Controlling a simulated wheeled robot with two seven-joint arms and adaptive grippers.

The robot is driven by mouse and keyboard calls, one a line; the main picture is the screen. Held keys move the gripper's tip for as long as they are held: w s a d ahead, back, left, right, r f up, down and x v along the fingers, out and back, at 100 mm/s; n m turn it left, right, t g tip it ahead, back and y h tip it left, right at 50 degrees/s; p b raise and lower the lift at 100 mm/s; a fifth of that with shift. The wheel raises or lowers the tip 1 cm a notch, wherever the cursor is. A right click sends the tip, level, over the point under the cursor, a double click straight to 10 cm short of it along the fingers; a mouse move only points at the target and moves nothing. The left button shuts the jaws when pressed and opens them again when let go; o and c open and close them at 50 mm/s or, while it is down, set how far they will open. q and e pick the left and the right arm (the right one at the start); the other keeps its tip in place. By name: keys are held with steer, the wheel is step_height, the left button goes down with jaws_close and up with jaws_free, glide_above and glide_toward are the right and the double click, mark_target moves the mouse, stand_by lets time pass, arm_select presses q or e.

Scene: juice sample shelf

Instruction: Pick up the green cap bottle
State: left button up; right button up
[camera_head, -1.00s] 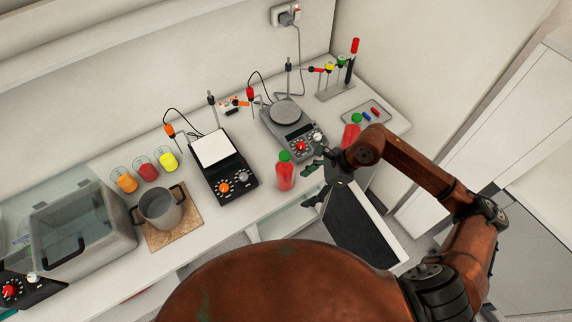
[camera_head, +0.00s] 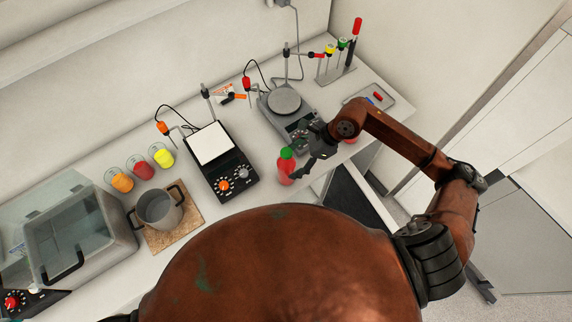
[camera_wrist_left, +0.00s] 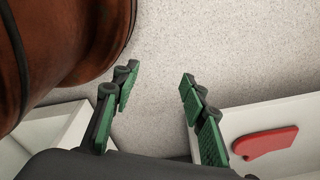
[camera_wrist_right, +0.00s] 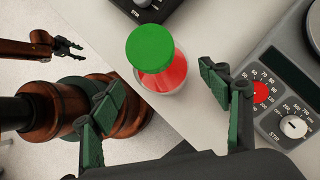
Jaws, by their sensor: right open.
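The green cap bottle (camera_head: 286,169) holds red liquid and stands upright near the front edge of the counter. It also shows in the right wrist view (camera_wrist_right: 160,67), ahead of and between the spread fingers. My right gripper (camera_head: 297,167) is open and empty, just right of the bottle. In the right wrist view the fingers (camera_wrist_right: 160,85) do not enclose the bottle; contact cannot be told. A second red bottle (camera_head: 350,140) is mostly hidden behind my right arm. My left gripper (camera_wrist_left: 158,80) is open and empty above the floor, away from the counter.
A black stirrer hotplate (camera_head: 214,145) stands left of the bottle, and a grey one (camera_head: 284,101) behind it. A pot (camera_head: 158,209), several small beakers and a clear-lidded bath (camera_head: 80,240) are farther left. A tray (camera_head: 384,94) and tube rack stand at the right.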

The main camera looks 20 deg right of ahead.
steer(key=x, duration=0.2)
steer(key=p+x, duration=0.1)
steer(key=x, duration=0.1)
steer(key=shift+w+a, duration=0.2)
steer(key=shift+w, duration=0.1)
steer(key=c, duration=0.8)
arm_select(q)
steer(key=shift+w+r, duration=0.65)
steer(key=shift+r, duration=0.15)
arm_select(e)
steer(key=shift+r, duration=0.1)
steer(key=c, duration=1)
